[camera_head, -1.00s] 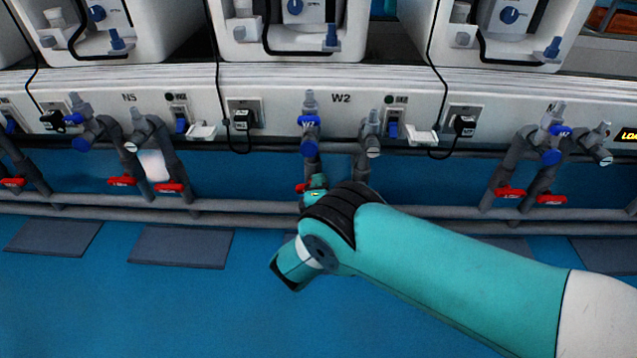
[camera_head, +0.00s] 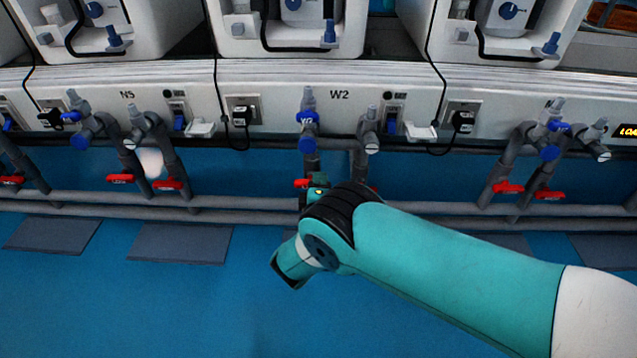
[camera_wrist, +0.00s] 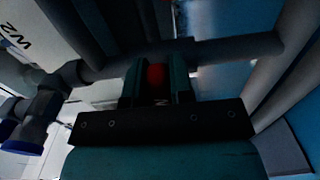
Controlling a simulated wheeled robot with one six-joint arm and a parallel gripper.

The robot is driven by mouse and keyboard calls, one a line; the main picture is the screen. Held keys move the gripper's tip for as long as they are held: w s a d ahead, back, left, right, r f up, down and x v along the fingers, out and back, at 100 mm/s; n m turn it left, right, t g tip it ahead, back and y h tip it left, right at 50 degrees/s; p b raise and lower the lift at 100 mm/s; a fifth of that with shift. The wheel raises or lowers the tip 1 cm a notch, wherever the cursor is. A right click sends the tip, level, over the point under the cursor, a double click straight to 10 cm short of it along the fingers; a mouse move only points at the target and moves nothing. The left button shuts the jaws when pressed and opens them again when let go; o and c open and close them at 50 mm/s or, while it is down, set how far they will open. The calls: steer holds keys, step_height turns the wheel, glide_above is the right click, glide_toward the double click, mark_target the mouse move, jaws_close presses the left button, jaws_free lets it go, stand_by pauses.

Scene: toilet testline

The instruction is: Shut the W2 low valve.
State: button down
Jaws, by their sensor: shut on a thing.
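The W2 low valve shows as a small red handle (camera_head: 302,183) on the grey pipe under the W2 label, mostly hidden behind my wrist in the head view. In the wrist view the red handle (camera_wrist: 156,76) sits between the two teal fingers of my gripper (camera_wrist: 157,82). The fingers are shut on it. A bit of a second red handle (camera_head: 373,188) shows just right of my wrist. The handle's exact angle is hard to tell.
Grey horizontal pipes (camera_head: 240,207) run along the wall base behind my wrist. The blue-capped W2 upper valve (camera_head: 307,119) stands above. Red handles of the N5 station (camera_head: 120,179) are at left, and more (camera_head: 508,187) at right. The blue floor in front is clear.

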steer(key=c, duration=1)
jaws_free()
steer(key=shift+s, duration=0.1)
steer(key=s+p, duration=1.7)
steer(key=p, duration=0.1)
steer(key=shift+s+a+p, duration=0.15)
steer(key=shift+a+p, duration=0.15)
